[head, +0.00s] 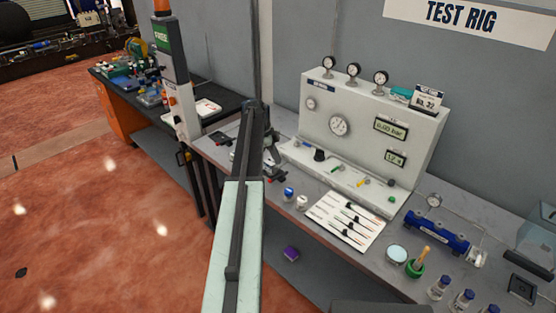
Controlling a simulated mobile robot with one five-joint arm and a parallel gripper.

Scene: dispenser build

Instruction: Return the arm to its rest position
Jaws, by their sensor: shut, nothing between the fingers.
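My arm reaches up the middle of the head view, with its pale green link in front. My gripper (275,177) is a small dark shape just right of the arm, partly hidden behind it. It is shut, with nothing held. It is over or near the left front part of the grey test bench (315,182), left of the white tool sheet. Whether it touches the bench cannot be told.
The test rig panel (338,155) with gauges stands at the back. Small bottles (288,193), a tool sheet (347,220), a blue manifold (437,231) and a green cup (415,267) lie on the bench. A post (176,85) stands left. Red floor is open left.

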